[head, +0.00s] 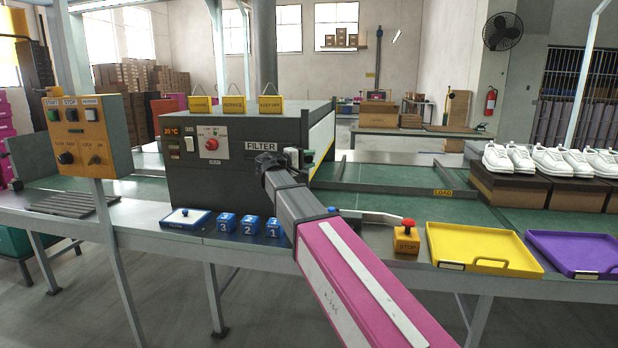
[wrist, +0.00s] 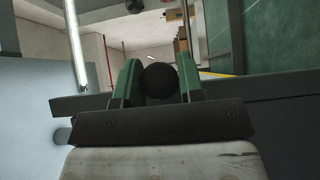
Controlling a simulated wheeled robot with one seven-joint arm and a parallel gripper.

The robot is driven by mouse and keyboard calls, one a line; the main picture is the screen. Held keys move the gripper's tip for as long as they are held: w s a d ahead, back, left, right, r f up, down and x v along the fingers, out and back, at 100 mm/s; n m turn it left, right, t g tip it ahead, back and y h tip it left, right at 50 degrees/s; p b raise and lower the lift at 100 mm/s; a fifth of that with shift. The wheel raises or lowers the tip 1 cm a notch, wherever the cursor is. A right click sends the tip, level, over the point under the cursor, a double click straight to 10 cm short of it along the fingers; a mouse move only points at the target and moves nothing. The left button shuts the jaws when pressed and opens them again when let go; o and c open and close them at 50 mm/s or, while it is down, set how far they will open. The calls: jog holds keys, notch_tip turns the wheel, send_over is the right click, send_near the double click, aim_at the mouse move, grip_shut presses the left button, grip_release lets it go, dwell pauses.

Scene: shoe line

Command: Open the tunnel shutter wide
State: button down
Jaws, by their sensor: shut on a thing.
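The dark grey tunnel (head: 225,190) stands on the line, with a FILTER label and a control panel on its front. My gripper (head: 308,156) is at the tunnel's right end, partly hidden behind my own arm. In the wrist view my gripper's green fingers (wrist: 159,85) are closed on the two sides of a round black knob (wrist: 160,78). The shutter cannot be made out clearly behind my arm, so I cannot tell how far it is open.
A yellow tray (head: 480,240), a purple tray (head: 575,247) and a red-topped stop button (head: 406,236) sit right of my arm. Numbered blue blocks (head: 249,225) stand before the tunnel. White shoes (head: 510,157) rest on boxes at right. The green belt (head: 400,180) right of the tunnel is largely clear.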

jog(key=shift+r, duration=2.3)
jog(key=c, duration=0.8)
grip_release()
jog(key=shift+o, duration=0.2)
jog(key=shift+a, duration=0.1)
jog(key=v, duration=1)
jog(key=shift+s+a, duration=0.2)
jog(key=shift+a, duration=0.05)
jog(key=shift+s, duration=0.15)
